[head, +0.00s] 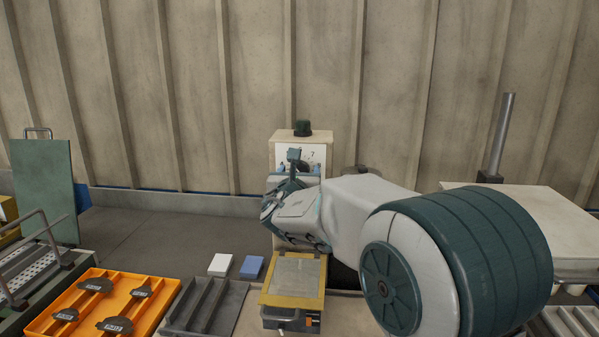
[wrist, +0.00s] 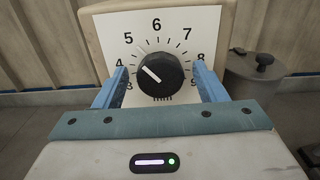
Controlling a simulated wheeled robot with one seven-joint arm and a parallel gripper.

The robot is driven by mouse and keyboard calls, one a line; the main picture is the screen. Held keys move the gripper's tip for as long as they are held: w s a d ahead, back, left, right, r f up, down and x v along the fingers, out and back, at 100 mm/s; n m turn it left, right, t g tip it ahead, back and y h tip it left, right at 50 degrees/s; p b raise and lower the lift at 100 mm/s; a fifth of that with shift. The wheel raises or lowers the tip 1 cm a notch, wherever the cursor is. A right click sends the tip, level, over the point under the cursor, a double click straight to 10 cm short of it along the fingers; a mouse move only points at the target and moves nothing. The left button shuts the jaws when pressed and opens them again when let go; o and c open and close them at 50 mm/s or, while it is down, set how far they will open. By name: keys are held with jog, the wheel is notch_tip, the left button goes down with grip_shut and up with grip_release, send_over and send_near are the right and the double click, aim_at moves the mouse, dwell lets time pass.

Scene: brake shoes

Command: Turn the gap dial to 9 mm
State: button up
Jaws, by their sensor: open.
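The gap dial (wrist: 161,75) is a round black knob with a white pointer line, on a white scale plate (wrist: 181,25) numbered 3 to 9 mm. The pointer aims to the upper left, about between 4 and 5. The 9 is at the right, partly beside a finger. My gripper (wrist: 160,70) is open, its blue fingers on either side of the knob with a visible gap to each side. In the head view, my gripper (head: 296,168) is in front of the dial's cream housing (head: 284,148) and hides most of the scale.
A grey lidded pot (wrist: 255,78) stands right of the dial. In the head view, an orange tray (head: 75,318) of dark parts, a grey tray (head: 205,308), white and blue blocks (head: 220,265) and a yellow-framed plate (head: 293,282) lie in front.

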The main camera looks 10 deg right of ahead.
jog(key=c, duration=1)
jog(key=shift+f+b, duration=0.1)
jog(key=shift+b, duration=0.45)
